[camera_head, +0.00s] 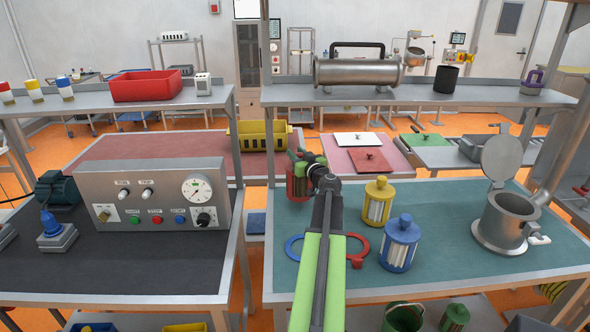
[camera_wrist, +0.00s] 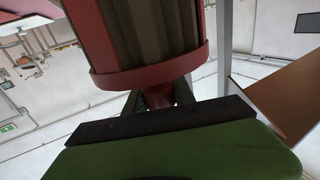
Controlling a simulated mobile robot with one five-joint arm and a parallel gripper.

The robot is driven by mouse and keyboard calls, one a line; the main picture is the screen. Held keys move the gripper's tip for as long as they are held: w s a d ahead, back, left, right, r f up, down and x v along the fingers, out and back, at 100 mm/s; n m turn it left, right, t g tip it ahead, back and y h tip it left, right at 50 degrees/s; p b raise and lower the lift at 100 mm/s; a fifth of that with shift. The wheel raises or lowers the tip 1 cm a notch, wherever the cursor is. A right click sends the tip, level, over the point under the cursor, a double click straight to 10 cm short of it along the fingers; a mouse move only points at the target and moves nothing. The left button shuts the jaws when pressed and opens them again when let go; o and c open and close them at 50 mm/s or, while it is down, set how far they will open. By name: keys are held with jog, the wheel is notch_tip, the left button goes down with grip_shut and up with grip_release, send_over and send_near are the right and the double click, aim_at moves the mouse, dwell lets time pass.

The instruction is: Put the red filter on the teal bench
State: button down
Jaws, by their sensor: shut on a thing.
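The red filter (camera_head: 298,184) is at the back left of the teal bench (camera_head: 455,258), partly hidden behind my arm. My gripper (camera_head: 318,172) is shut on it. In the wrist view, the red filter (camera_wrist: 148,35) fills the top, and the fingers of my gripper (camera_wrist: 158,98) close around its narrow red end. I cannot tell whether the filter touches the bench or hangs above it.
A yellow filter (camera_head: 377,203) and a blue filter (camera_head: 399,246) stand on the bench right of my arm. A lidded metal pot (camera_head: 508,222) stands at the right.

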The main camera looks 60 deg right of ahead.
notch_tip(320, 180, down, 4)
jog(key=b, duration=0.4)
jog(key=shift+f, duration=0.15)
jog(key=shift+r, duration=0.2)
jog(key=shift+f, duration=0.1)
jog(key=c, duration=1.1)
grip_release()
jog(key=shift+o, duration=0.2)
jog(key=shift+r, duration=0.3)
jog(key=v, duration=1.2)
jog(key=shift+f, duration=0.2)
